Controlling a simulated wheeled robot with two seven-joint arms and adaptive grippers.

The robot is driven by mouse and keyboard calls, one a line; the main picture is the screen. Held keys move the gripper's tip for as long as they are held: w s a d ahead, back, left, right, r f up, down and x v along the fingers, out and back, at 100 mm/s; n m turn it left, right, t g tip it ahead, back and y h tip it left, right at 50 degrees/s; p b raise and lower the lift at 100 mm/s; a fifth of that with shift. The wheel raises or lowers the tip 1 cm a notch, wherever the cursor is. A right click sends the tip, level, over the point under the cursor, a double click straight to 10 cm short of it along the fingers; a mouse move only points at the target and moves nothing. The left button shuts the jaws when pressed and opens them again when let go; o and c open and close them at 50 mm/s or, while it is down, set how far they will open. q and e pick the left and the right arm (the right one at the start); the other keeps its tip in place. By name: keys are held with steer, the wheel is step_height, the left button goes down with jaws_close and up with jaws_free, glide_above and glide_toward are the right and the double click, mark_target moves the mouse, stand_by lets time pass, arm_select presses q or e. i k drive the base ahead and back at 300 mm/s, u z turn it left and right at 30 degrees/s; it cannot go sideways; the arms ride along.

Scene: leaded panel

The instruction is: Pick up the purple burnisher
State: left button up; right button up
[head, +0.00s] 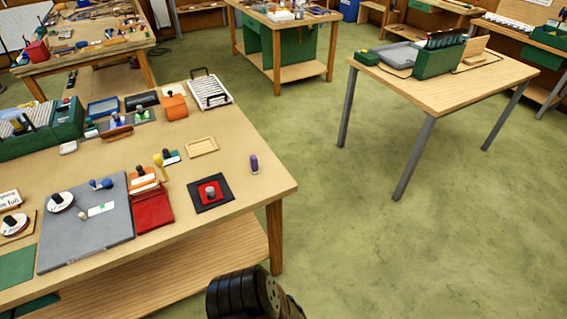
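The purple burnisher (254,164) stands upright near the right edge of the near wooden table (226,200). It has a purple upper part and a pale lower end, and nothing touches it. Neither of my grippers can be made out in the head view. Only a dark ribbed part of my own body shows at the bottom centre, below and in front of the table's right corner, well apart from the burnisher.
Left of the burnisher are a black mat with a red square (211,204) bearing a grey knobbed piece, and a small wooden tray (202,146). A white rack (210,91) stands behind. Bare tabletop surrounds the burnisher. Green floor (330,210) is open to the right.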

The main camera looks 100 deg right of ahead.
mark_target(253, 159)
steer(key=z, duration=3.15)
